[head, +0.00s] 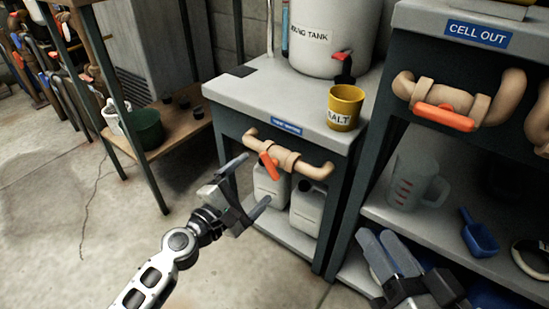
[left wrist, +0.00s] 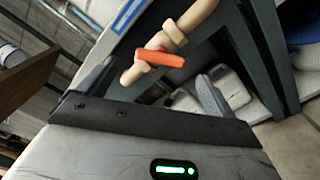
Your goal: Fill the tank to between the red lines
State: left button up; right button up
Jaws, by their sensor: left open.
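A white tank (head: 330,55), its label partly cut off and ending in "TANK", stands on the grey bench; its top is out of view. No red lines show on the visible part. A tan pipe (head: 312,168) with an orange handle (head: 268,161) runs along the bench front below a blue label. The handle (left wrist: 160,57) is tilted in the head view. My left gripper (head: 248,187) is open and empty, in front of and below the handle, apart from it. My right gripper (head: 386,238) is at lower right, fingers side by side, with nothing visible between them.
White jugs (head: 306,210) stand below. At right, a "CELL OUT" pipe (head: 450,98) has another orange handle (head: 443,118), above a clear jug (head: 412,182) and blue scoop (head: 479,236).

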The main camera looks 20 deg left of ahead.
aim_at(267, 168)
pick_arm(q)
jog(key=x, duration=0.8)
jog(key=shift+w+d+f, duration=0.1)
jog(key=shift+w+d, duration=0.1)
jog(key=shift+w, duration=0.15)
jog(key=c, duration=1)
